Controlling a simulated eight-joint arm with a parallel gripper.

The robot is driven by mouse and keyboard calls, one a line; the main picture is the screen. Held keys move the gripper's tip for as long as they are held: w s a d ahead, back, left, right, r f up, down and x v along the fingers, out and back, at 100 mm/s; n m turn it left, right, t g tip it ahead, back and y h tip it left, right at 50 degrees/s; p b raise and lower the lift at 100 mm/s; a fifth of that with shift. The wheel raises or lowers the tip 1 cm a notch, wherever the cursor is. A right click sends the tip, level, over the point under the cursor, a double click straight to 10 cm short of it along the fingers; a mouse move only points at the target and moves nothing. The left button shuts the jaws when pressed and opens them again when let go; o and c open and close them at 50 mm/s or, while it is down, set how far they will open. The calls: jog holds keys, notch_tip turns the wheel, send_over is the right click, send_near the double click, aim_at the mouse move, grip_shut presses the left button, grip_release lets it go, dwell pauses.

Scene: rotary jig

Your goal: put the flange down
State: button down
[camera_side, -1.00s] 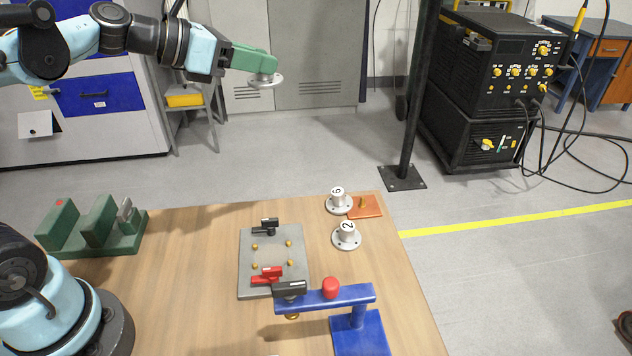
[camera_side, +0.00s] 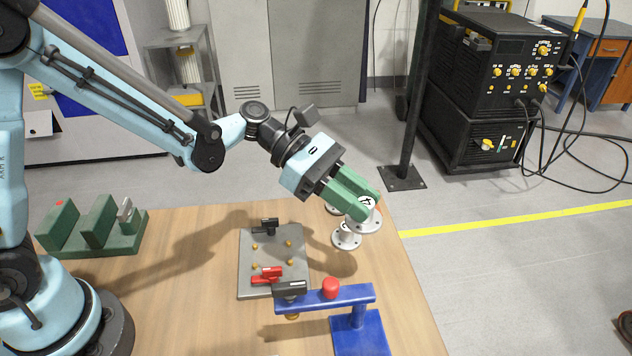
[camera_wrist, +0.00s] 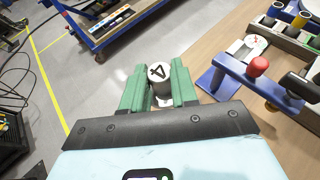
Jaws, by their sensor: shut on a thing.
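My gripper (camera_side: 352,196) has green jaws shut on a flange (camera_side: 366,222), a light metal part with a round base and a black mark on its white top. In the side view it hangs tilted above the right part of the table, in front of the flange marked 2 (camera_side: 346,238), which is partly hidden. Another flange (camera_side: 331,209) behind is almost fully covered by the jaws. The wrist view shows the held flange (camera_wrist: 160,80) between the two jaws, its top marked like a 4.
A grey plate (camera_side: 262,285) with brass pins and black and red clamps lies on the wooden table (camera_side: 190,290). A blue stand (camera_side: 358,335) with a red knob is at the front. A green block holder (camera_side: 95,230) stands left. The table's right edge is close.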

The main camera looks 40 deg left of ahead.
jog(key=shift+s+d+f+m+g, duration=0.5)
jog(key=shift+s+d+f+g, duration=0.15)
jog(key=shift+f, duration=0.2)
jog(key=shift+f, duration=0.1)
jog(key=shift+f, duration=4.7)
jog(key=shift+f, duration=0.15)
jog(key=c, duration=0.9)
grip_release()
jog(key=shift+o, duration=0.2)
